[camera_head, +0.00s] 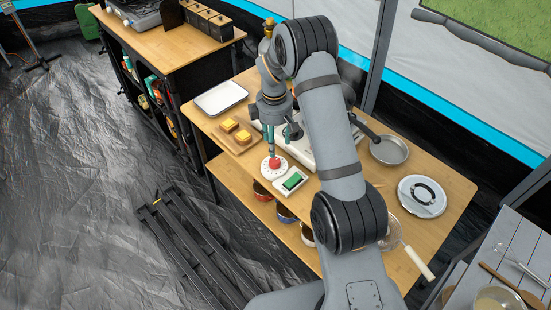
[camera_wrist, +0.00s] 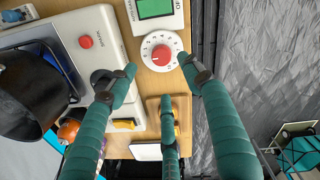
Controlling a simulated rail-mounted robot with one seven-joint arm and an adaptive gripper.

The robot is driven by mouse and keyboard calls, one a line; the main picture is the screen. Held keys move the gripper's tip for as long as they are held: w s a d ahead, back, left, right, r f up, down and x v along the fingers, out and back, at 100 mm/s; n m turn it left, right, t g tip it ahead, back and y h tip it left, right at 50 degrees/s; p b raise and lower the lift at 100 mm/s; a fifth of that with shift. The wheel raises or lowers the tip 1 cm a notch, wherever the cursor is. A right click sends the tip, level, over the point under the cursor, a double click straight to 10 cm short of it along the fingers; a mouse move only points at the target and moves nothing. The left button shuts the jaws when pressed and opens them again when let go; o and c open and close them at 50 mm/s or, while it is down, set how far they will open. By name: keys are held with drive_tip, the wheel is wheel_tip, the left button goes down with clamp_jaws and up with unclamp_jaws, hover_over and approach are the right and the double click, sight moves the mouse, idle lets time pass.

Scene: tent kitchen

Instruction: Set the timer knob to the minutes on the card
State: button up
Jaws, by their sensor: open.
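The timer is white, with a round numbered dial (camera_wrist: 153,36) and a red knob (camera_wrist: 160,56) at its centre. A green panel (camera_wrist: 155,9) in a white frame adjoins the dial; I cannot read anything on it. In the head view the red knob (camera_head: 274,163) and green panel (camera_head: 294,181) are near the table's front edge. My gripper (camera_wrist: 158,72) has teal fingers, open, with the tips apart around the knob's near side in the wrist view. Whether they touch it is unclear. In the head view my gripper (camera_head: 269,143) points down just above the dial. I cannot make out a card.
A board with yellow blocks (camera_head: 236,131) and a white tray (camera_head: 220,97) lie left of the timer. A white appliance with a red button (camera_wrist: 86,42) stands beside it. A pan (camera_head: 390,150), a round white plate (camera_head: 422,197) and a strainer (camera_head: 391,232) are to the right.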

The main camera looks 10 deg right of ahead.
sight(276, 161)
drive_tip(key=f, duration=0.3)
drive_tip(key=f+p, duration=0.1)
drive_tip(key=f, duration=0.2)
drive_tip(key=f+p, duration=0.1)
drive_tip(key=f, duration=0.3)
drive_tip(key=shift+w+d, duration=0.1)
drive_tip(key=shift+w, duration=0.15)
drive_tip(key=shift+r, duration=0.1)
drive_tip(key=shift+c, duration=1.3)
drive_tip(key=c, duration=0.8)
drive_tip(key=shift+s, duration=0.1)
drive_tip(key=shift+c, duration=0.2)
drive_tip(key=shift+f+m+b, duration=0.2)
drive_tip(key=shift+m+b, duration=0.25)
drive_tip(key=shift+m, duration=0.15)
